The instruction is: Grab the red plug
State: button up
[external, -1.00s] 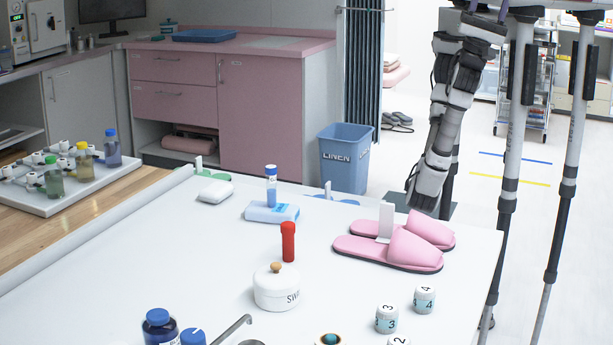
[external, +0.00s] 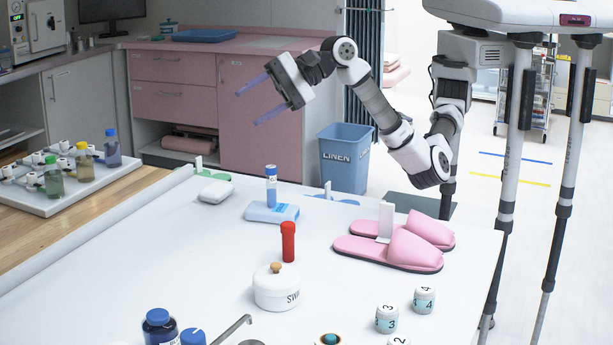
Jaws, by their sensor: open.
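The red plug (external: 288,241) is a small upright red cylinder with a wider top. It stands on the white table (external: 130,270), just behind a round white lidded jar (external: 277,289). My gripper (external: 246,104) is in the air above the back of the table, up and to the left of the red plug and well apart from it. Its two bluish fingers are spread and nothing is between them.
A blue-capped tube (external: 271,186) stands by a light blue pack (external: 271,212) behind the plug. Pink slippers (external: 390,252) lie to its right. Blue-capped bottles (external: 160,326) stand at the front. A blue linen bin (external: 345,158) is beyond the table. The table's left part is clear.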

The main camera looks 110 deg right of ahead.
jog(key=s+a+f+m+g+b, duration=0.1)
jog(key=s+a+f+m+g, duration=0.2)
jog(key=f+g, duration=0.5)
jog(key=m+g+y, duration=0.1)
jog(key=m, duration=0.2)
send_near(290, 222)
jog(key=shift+g, duration=0.3)
jog(key=x, duration=0.8)
jog(key=shift+w+f, duration=0.2)
jog(key=shift+w, duration=0.05)
jog(key=shift+p+x, duration=0.9)
jog(key=shift+x, duration=2.05)
jog(key=shift+a+r, duration=0.1)
jog(key=c, duration=1.1)
